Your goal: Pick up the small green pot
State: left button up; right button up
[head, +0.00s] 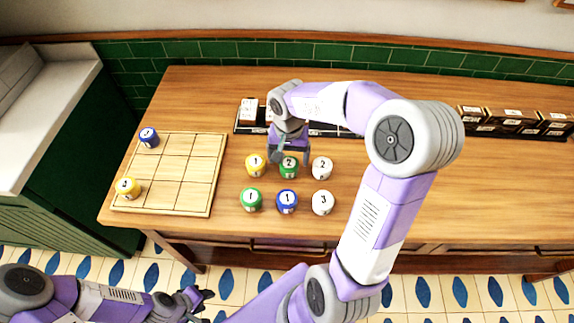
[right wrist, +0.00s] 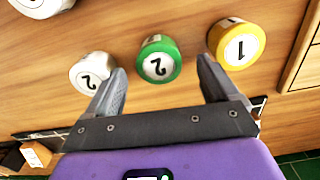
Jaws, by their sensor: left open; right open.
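A green pot marked 2 (head: 288,168) stands upright on the wooden table, between a yellow pot marked 1 (head: 255,165) and a white pot marked 2 (head: 322,168). Another green pot, marked 1 (head: 251,199), stands nearer the front edge. My right gripper (head: 288,158) is open above and just behind the green 2 pot. In the right wrist view the green 2 pot (right wrist: 158,58) lies ahead of the gap between the open fingers (right wrist: 160,88), and nothing is held. My left gripper (head: 200,298) is open and empty, low in front of the table.
A blue pot (head: 287,201) and a white 3 pot (head: 323,203) stand in the front row. A wooden grid board (head: 172,198) at left carries a blue pot (head: 149,138) and a yellow pot (head: 129,188). Dark racks (head: 510,122) line the back. The table's right is clear.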

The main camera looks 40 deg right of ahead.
aim_at(289, 162)
notch_tip(289, 162, down, 4)
jog(key=shift+b, duration=0.5)
jog(key=c, duration=1.2)
